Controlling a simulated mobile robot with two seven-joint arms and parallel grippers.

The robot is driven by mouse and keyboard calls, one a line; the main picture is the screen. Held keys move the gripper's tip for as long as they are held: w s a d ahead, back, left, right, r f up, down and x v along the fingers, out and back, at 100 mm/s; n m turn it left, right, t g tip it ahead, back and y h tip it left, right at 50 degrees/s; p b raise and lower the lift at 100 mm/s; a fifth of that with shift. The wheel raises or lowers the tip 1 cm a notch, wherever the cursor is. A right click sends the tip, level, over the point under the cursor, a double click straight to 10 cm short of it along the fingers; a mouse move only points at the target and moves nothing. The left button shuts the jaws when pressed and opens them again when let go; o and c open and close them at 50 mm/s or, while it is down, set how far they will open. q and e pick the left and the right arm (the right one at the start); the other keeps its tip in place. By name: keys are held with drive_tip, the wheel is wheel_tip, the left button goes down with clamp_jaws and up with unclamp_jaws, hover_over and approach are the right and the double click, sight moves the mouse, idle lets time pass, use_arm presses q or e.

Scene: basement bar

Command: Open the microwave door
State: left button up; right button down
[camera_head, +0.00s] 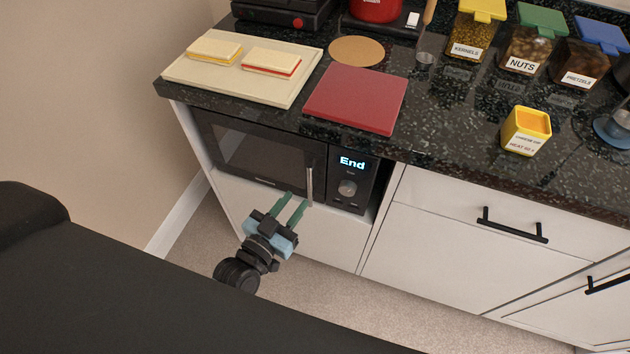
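The black microwave (262,155) sits in a cabinet niche under the dark counter. Its door looks closed, with a dark window and a silver vertical handle (309,185) at the door's right side. To the right of the handle is the control panel (350,180), with a lit display reading "End" and a round knob. My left gripper (294,208) is in front of the lower part of the microwave, just left of the handle's lower end. Its two green fingers are apart with a gap between them, and nothing shows between them. Whether a finger touches the handle cannot be told. My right gripper is not in view.
The counter above holds a cream board (240,73) with two sandwiches, a red board (357,98), a yellow cup (526,130) and several labelled jars. A wall (80,110) stands at left. The carpet floor (330,300) in front of the cabinets is clear.

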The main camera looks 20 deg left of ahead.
sight(310, 183)
use_arm(q)
drive_tip(key=x, duration=0.7)
drive_tip(key=shift+w+d, duration=0.1)
drive_tip(key=shift+w, duration=0.15)
clamp_jaws()
